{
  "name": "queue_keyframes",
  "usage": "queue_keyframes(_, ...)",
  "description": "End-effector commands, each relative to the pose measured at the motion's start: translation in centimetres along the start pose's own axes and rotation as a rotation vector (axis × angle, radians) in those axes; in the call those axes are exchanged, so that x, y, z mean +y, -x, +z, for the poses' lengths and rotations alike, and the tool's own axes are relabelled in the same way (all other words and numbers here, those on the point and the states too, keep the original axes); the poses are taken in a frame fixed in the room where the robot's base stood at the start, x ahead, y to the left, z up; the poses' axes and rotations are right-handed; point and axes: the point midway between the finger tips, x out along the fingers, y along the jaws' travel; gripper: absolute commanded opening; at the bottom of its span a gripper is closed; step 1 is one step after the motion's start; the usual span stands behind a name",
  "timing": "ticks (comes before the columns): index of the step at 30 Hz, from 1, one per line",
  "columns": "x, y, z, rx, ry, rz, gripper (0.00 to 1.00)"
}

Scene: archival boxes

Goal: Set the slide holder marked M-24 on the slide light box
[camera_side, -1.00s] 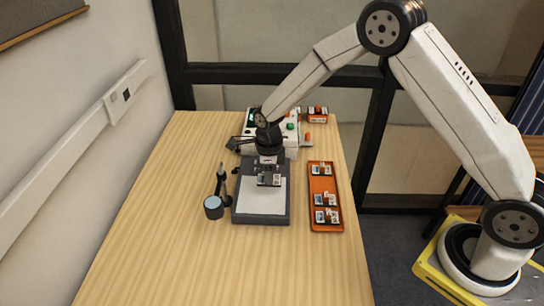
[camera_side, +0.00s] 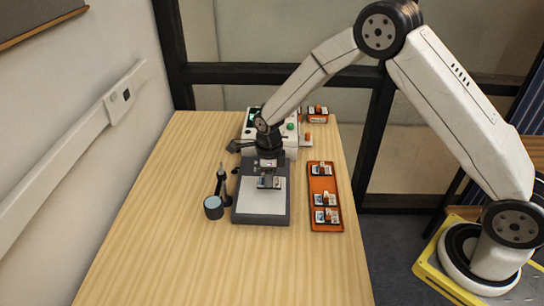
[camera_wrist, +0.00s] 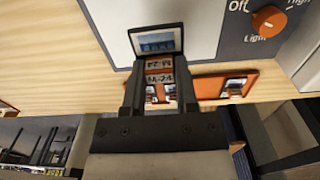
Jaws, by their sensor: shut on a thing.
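My gripper (camera_side: 269,181) is shut on a slide holder (camera_wrist: 158,63) whose orange and white label reads M-24 in the wrist view. The holder's slide with blue pictures faces the wrist camera above the label, between the dark fingers of my gripper (camera_wrist: 160,95). In the side view the holder (camera_side: 270,184) is over the upper part of the slide light box (camera_side: 262,204), a dark grey box with a white top. I cannot tell whether it touches that top. The wrist view also shows part of the light box (camera_wrist: 205,25).
An orange tray (camera_side: 325,182) with 3 slide holders lies right of the light box. A dark stand with a pale blue round top (camera_side: 213,202) is close on its left. A white device (camera_side: 290,128) stands behind. The front of the table is clear.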

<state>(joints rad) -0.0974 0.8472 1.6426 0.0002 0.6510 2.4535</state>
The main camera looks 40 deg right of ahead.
Motion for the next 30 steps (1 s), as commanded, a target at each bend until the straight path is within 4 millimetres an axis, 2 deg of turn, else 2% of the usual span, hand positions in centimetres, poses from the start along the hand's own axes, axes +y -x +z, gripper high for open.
queue_keyframes(15, 0.0, -1.6, 0.0, 0.0, 0.0, 0.0, 0.0)
queue_keyframes(30, 0.0, -1.7, 0.0, 0.0, 0.0, 0.0, 0.0)
